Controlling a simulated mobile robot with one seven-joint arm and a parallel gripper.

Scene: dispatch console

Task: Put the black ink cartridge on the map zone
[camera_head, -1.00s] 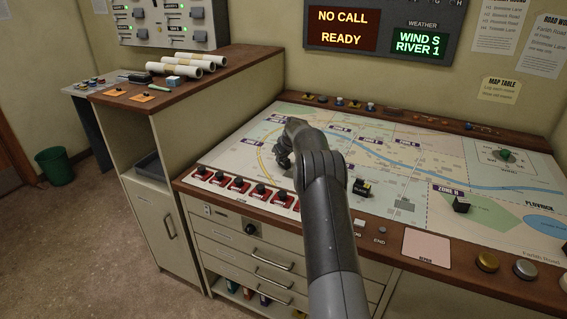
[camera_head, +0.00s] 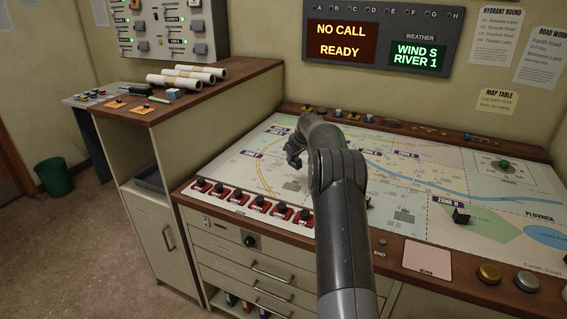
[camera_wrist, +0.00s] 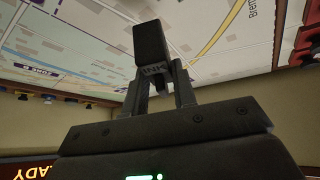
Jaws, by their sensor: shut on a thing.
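The black ink cartridge (camera_wrist: 151,45) is a small dark block marked INK. In the wrist view my gripper (camera_wrist: 158,76) is shut on it and holds it out beyond the fingers. In the head view my gripper (camera_head: 293,153) is above the left part of the map (camera_head: 250,150), with the arm reaching across the table. The cartridge cannot be made out there. The map has several purple zone labels, including Zone H (camera_head: 445,206); some labels are partly hidden by my arm. The map also fills the upper wrist view (camera_wrist: 85,45).
A dark block (camera_head: 461,215) stands near Zone H. Red switches (camera_head: 260,206) line the map's front left edge, and small knobs (camera_head: 339,113) line the back ledge. White rolls (camera_head: 190,76) lie on the cabinet (camera_head: 220,88) at left. A pink pad (camera_head: 428,256) is at the front right.

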